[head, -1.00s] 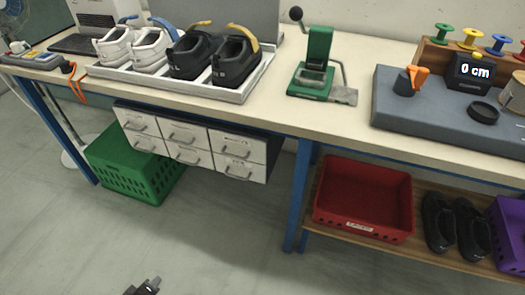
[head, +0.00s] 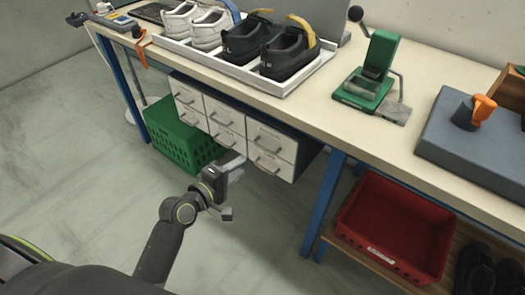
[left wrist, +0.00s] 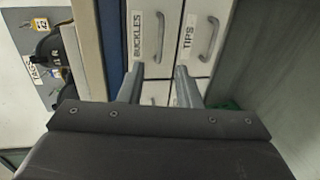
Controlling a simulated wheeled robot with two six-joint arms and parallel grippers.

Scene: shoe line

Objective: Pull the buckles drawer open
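The buckles drawer (left wrist: 149,20) shows in the left wrist view, white with a grey bar handle and a BUCKLES label, turned sideways. The TIPS drawer (left wrist: 197,30) is beside it. In the head view the white drawer unit (head: 236,113) hangs under the bench; its labels are too small to read there. My left gripper (head: 231,188) is in front of the unit, with fingers apart and empty. In the left wrist view its fingers (left wrist: 158,85) point toward the drawer fronts, apart from the buckles handle (left wrist: 160,38). The drawers look shut. My right gripper is not in view.
The bench top (head: 215,70) overhangs the drawers. A green crate (head: 185,140) is on the floor below the unit. A blue bench leg (head: 325,205) and a red bin (head: 395,230) on a low shelf are to the right. The floor in front is clear.

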